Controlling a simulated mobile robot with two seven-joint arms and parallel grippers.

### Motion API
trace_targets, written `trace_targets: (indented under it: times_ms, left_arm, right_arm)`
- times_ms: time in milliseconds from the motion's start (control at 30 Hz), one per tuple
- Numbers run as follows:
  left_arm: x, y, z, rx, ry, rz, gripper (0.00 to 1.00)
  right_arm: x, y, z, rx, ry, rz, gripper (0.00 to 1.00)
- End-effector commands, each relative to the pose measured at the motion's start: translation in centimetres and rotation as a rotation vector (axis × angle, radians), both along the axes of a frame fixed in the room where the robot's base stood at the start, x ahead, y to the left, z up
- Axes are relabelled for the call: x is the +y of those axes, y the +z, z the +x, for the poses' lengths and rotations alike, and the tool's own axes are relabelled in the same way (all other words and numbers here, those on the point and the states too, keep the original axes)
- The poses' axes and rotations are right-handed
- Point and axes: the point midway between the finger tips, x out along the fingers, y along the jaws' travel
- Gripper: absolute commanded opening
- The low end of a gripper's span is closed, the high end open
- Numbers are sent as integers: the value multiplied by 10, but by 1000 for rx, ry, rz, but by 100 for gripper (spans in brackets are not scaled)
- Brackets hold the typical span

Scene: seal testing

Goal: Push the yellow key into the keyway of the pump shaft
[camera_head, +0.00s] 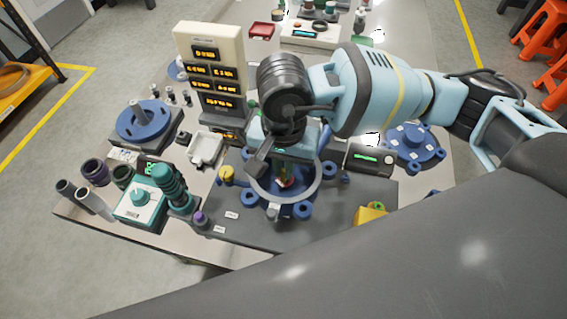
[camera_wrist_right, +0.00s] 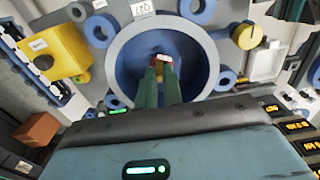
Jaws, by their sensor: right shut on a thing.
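The blue pump housing with a wide grey rim (camera_head: 317,190) sits on the dark mat, and its ring (camera_wrist_right: 122,58) fills the middle of the right wrist view. My right gripper (camera_head: 286,181) points down into the ring's centre. In the right wrist view its two green fingers (camera_wrist_right: 161,68) are shut on a small red-and-pale piece (camera_wrist_right: 164,58) at their tips. The fingers hide most of the shaft and its keyway. I cannot make out the yellow key for certain, nor whether this piece is the key or touches the shaft. My left gripper is out of view.
A yellow block (camera_head: 370,215) and a yellow disc-like part (camera_head: 227,174) lie near the ring, among several blue rings. A white tray (camera_head: 206,149), a display tower (camera_head: 198,50) and a teal device (camera_head: 141,203) stand left. A small display box (camera_head: 369,158) stands right.

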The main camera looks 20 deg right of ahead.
Motion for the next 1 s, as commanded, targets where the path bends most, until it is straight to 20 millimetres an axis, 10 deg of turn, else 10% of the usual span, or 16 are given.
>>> trace_targets:
  times_ms: [433, 633, 1000]
  left_arm:
    - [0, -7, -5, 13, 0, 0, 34]
    - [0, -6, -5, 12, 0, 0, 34]
    - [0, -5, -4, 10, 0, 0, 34]
  right_arm:
    - [0, -8, 0, 1, 0, 0, 0]
    - [0, -7, 0, 1, 0, 0, 34]
    - [0, -4, 0, 0, 0, 0, 34]
